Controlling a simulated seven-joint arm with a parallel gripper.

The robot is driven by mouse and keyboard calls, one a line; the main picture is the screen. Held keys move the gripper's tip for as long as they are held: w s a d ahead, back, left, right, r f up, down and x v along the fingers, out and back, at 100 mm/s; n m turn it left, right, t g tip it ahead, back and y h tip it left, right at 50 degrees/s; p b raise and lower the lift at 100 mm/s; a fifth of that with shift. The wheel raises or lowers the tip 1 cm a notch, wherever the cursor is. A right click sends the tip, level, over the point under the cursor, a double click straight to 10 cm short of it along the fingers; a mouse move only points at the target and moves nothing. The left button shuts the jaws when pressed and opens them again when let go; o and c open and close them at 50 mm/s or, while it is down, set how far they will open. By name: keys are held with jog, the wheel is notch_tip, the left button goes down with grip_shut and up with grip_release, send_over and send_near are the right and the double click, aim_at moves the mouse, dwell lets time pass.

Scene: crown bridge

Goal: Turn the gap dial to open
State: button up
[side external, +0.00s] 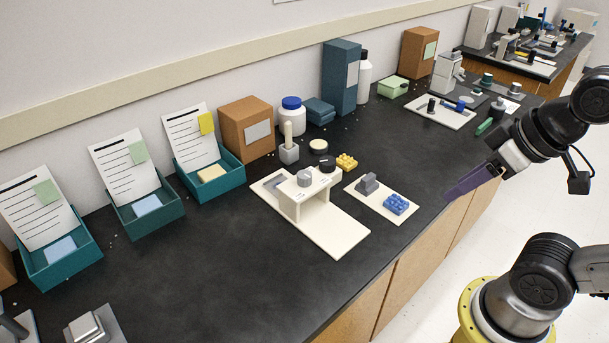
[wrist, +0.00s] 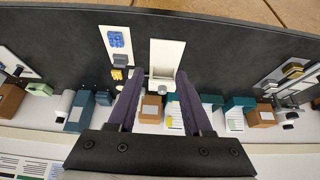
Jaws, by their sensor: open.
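A cream bridge stand (side external: 318,196) rises from a pale base plate (side external: 335,238) in the middle of the bench. On top of it sit a grey round knob (side external: 304,179) and a black round knob (side external: 327,163); I cannot tell for certain which is the gap dial, nor read any setting. In the wrist view the base plate (wrist: 166,54) and grey knob (wrist: 162,89) show between the fingers. My gripper (side external: 452,194), with long purple fingers, is open and empty, well to the right of the stand near the bench's front edge. It also shows in the wrist view (wrist: 160,74).
Right of the stand, a white plate (side external: 364,204) holds a grey block and a blue studded block (side external: 396,204). A yellow studded block (side external: 347,162) and a grey holder (side external: 289,153) stand behind. Teal trays (side external: 150,218) line the wall.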

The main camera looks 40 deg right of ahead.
jog(key=o, duration=0.4)
jog(key=shift+s+m, duration=0.2)
jog(key=shift+m, duration=0.3)
jog(key=w+r+m, duration=0.5)
jog(key=w+r, duration=0.2)
jog(key=r, duration=0.2)
jog(key=m+g, duration=0.5)
jog(key=g, duration=0.1)
send_over(304, 174)
notch_tip(304, 174, down, 12)
notch_tip(304, 174, down, 13)
jog(key=shift+f, duration=0.15)
